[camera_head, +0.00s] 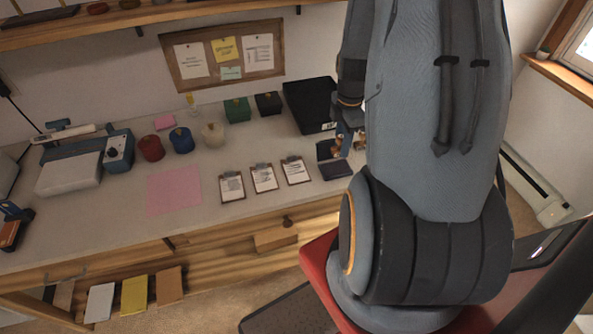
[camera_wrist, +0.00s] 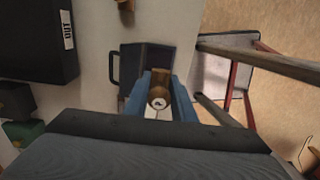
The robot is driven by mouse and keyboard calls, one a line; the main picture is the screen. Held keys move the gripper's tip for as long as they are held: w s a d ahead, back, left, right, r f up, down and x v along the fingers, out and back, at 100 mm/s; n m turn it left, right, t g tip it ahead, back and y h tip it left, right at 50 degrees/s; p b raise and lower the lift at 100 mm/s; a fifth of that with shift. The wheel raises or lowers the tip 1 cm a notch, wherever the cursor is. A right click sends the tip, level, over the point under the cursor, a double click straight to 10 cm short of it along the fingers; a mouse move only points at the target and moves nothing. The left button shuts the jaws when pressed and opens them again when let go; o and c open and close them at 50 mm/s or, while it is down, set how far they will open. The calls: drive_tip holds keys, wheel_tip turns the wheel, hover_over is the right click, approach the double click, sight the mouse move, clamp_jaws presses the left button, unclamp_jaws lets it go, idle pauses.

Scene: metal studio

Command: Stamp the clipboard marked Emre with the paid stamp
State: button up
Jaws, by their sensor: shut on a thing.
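Three clipboards (camera_head: 231,187), (camera_head: 264,178) and (camera_head: 295,170) lie in a row on the desk; their names are too small to read. My gripper (camera_head: 346,142) is at the desk's right end, partly hidden by my arm. In the wrist view my gripper (camera_wrist: 158,88) is shut on a wooden stamp (camera_wrist: 157,98) with a round pale mark on top, too small to read. A dark ink pad (camera_head: 336,171) lies open below and beside it; it also shows in the wrist view (camera_wrist: 130,65). Another wooden stamp (camera_wrist: 125,5) shows at the top edge there.
A black tray (camera_head: 308,104) stands behind the clipboards, left of my gripper. Green (camera_head: 237,109) and black boxes (camera_head: 268,103), red (camera_head: 151,147) and blue jars (camera_head: 181,140) line the back. A pink sheet (camera_head: 174,191) lies left of the clipboards. A stool (camera_wrist: 222,75) stands beside the desk.

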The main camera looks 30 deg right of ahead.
drive_tip(key=w+a+f+n+b, duration=0.15)
drive_tip(key=w+a+b, duration=0.25)
drive_tip(key=a, duration=0.8)
drive_tip(key=shift+s+f+b, duration=0.2)
drive_tip(key=shift+f+b, duration=2.4)
drive_tip(key=shift+b, duration=0.1)
drive_tip(key=shift+f, duration=0.6)
drive_tip(key=shift+r, duration=0.1)
wheel_tip(320, 180, up, 7)
drive_tip(key=p, duration=0.6)
drive_tip(key=shift+a, duration=0.15)
